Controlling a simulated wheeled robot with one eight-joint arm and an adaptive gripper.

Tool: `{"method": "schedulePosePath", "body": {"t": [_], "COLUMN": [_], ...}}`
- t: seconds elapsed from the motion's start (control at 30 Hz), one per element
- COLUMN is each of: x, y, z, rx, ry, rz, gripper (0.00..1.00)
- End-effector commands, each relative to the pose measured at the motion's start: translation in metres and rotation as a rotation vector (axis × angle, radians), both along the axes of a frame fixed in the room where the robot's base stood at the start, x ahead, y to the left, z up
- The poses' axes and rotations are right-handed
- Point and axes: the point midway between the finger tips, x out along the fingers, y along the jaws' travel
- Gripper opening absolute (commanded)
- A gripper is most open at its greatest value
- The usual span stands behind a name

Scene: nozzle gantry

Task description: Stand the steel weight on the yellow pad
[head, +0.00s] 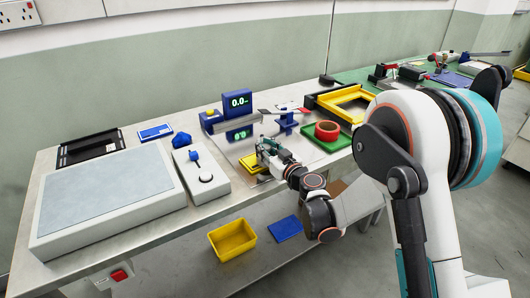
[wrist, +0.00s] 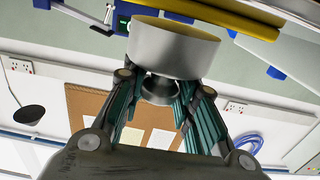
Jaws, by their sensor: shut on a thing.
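The steel weight (wrist: 172,48) is a pale grey metal cylinder with a narrower knob. My gripper (wrist: 160,88) is shut on the knob in the wrist view. The yellow pad (wrist: 205,12) shows as a band just past the weight's broad end. The weight overlaps its edge in the picture, and I cannot tell whether they touch. In the head view my gripper (head: 266,150) is low over the yellow pad (head: 249,162), which it partly covers. I cannot make out the weight there.
A blue display (head: 238,103) stands behind the pad. A red ring (head: 327,130) on a green tray (head: 318,143) and a yellow frame (head: 350,98) are to the right. A white box with a knob (head: 201,178) is to the left. A yellow bin (head: 232,240) sits below the bench.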

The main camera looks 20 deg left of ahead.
Motion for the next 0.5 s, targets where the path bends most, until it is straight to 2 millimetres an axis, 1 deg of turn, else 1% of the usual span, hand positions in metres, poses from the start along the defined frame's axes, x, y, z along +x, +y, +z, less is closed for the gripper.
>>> {"method": "schedulePosePath", "body": {"t": [0.03,0.07,0.43,0.47,0.5], "x": [0.0003,0.0002,-0.0002,-0.0003,-0.0003], "y": [0.0000,0.0001,-0.0001,-0.0002,-0.0001], "z": [-0.0062,-0.0073,-0.0088,-0.0094,-0.0092], "rx": [0.001,0.001,0.001,0.000,0.000], "ry": [0.001,0.001,0.001,0.000,0.000], "rz": [0.000,0.000,0.000,0.000,0.000], "gripper": [0.00,0.00,0.00,0.28,0.37]}}
